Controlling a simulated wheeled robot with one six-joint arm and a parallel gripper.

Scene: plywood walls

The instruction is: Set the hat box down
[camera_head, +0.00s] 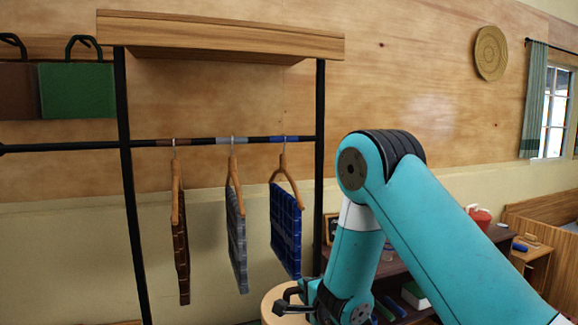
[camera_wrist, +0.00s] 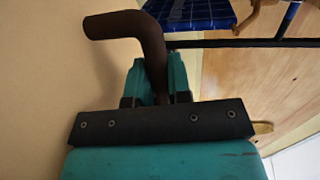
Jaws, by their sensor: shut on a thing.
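A round, pale tan thing, likely the hat box (camera_head: 271,299), shows at the bottom of the head view, mostly cut off by the frame edge and covered by my gripper. My gripper (camera_head: 291,298) is over its top, at a dark handle. In the wrist view, my gripper (camera_wrist: 160,88) is shut on a thick, dark brown bent handle (camera_wrist: 128,24). The body below the handle cannot be made out surely there. Whether the box touches anything beneath it is hidden.
A clothes rack with a wooden top shelf (camera_head: 220,36) holds brown (camera_head: 181,250), grey (camera_head: 236,240) and blue (camera_head: 286,230) checked garments. A green bag (camera_head: 76,92) is at left. A dark shelf unit (camera_head: 394,264) with small items stands behind my arm.

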